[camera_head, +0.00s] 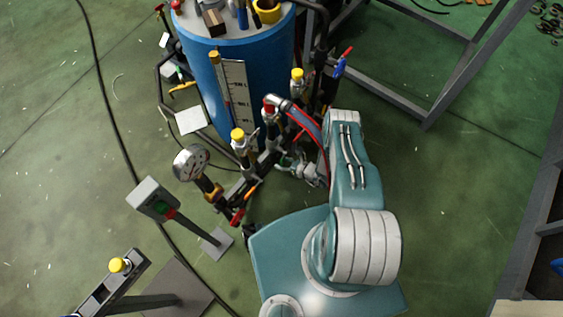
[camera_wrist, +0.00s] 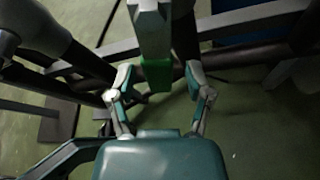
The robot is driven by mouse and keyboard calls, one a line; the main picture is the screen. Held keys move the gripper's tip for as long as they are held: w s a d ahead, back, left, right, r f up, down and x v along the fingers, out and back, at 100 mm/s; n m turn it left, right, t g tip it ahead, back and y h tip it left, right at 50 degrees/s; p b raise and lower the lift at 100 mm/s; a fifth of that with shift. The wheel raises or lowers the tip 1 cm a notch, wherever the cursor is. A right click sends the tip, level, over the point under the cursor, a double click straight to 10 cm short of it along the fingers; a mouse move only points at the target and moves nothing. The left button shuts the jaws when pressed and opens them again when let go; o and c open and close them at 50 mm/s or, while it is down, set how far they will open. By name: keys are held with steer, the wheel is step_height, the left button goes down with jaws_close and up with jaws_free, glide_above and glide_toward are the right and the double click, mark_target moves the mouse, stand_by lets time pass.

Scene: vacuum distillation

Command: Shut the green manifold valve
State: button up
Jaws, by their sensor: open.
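In the wrist view, the green valve handle (camera_wrist: 157,74) is a small green block below a pale grey body (camera_wrist: 151,28). My gripper (camera_wrist: 159,72) is open, with one finger to the left and one to the right of the green block. A gap shows on both sides, and I cannot tell the depth between them. In the head view, my gripper (camera_head: 291,163) reaches left from my arm, low against the manifold (camera_head: 268,158). The green handle cannot be made out there among the pipes and gripper.
A blue drum (camera_head: 258,75) with tools on top stands behind the manifold. A pressure gauge (camera_head: 191,163), yellow-capped fittings (camera_head: 238,135) and a red handle (camera_head: 237,217) crowd the left. A switch box (camera_head: 153,198) stands farther left.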

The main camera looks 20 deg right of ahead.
steer(key=shift+w+a+f, duration=0.1)
steer(key=shift+w+a, duration=0.1)
jaws_close()
